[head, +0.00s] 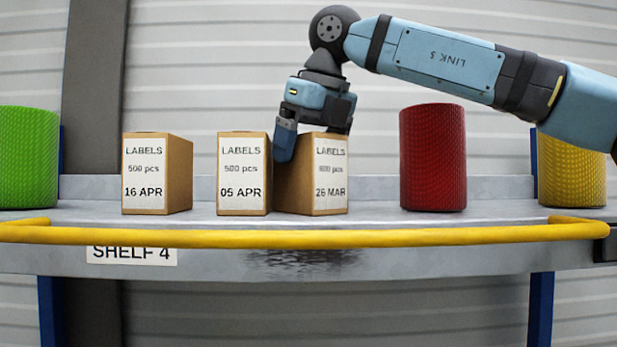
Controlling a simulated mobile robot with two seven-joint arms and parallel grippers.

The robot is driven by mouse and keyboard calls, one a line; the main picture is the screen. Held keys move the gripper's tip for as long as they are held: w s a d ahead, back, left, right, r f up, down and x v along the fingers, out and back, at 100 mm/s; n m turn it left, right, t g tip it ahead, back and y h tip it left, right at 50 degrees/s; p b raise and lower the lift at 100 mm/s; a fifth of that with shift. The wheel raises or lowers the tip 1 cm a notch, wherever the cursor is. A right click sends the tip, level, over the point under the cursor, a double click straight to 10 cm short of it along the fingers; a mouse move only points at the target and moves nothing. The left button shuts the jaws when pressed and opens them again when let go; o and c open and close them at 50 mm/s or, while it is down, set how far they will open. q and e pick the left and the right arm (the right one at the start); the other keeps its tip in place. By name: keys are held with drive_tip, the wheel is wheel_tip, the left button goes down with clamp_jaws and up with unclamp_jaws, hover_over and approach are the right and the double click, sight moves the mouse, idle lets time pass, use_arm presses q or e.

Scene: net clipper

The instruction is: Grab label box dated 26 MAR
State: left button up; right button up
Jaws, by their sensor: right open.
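The label box dated 26 MAR (331,180) stands upright on the shelf, the rightmost of three cardboard label boxes. My right gripper (312,140) comes down over it from above and is open. One finger reaches down at the box's left side, by the gap to the 05 APR box (243,174). The other finger is near the top at the back right and is partly hidden behind the box. I cannot tell whether either finger touches the box. The 16 APR box (157,174) stands farther left. My left gripper is not in view.
A red cylinder (432,158) stands right of the boxes, with a yellow cylinder (571,170) at the far right. A green cylinder (28,158) stands at the far left. A yellow rail (300,238) runs along the front of the shelf (380,215).

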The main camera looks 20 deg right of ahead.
idle(0.3)
drive_tip(key=c, duration=0.9)
